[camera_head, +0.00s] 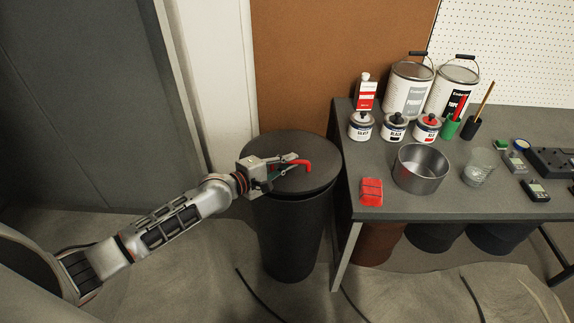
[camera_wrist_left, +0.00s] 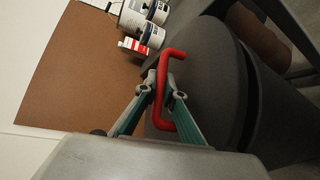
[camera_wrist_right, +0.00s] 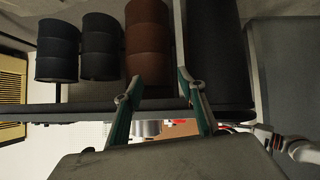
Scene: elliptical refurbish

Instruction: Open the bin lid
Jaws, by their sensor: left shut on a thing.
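The dark round bin (camera_head: 293,235) stands on the floor left of the workbench. Its lid (camera_head: 285,142) lies flat on top, closed as far as I can see. The lid has a red bent handle (camera_head: 306,165), which also shows in the left wrist view (camera_wrist_left: 184,121). My left gripper (camera_head: 291,161) reaches over the lid from the left. Its fingers are shut on the red handle, one on each side in the left wrist view. My right gripper (camera_wrist_right: 160,80) shows only in its own wrist view, with its fingers apart and nothing between them.
The workbench (camera_head: 380,205) edge is close to the bin's right side. A red block (camera_head: 371,191), metal pot (camera_head: 421,168) and paint cans (camera_head: 407,90) stand on it. Dark and brown drums (camera_wrist_right: 147,40) are under it. A brown panel (camera_head: 300,75) stands behind the bin.

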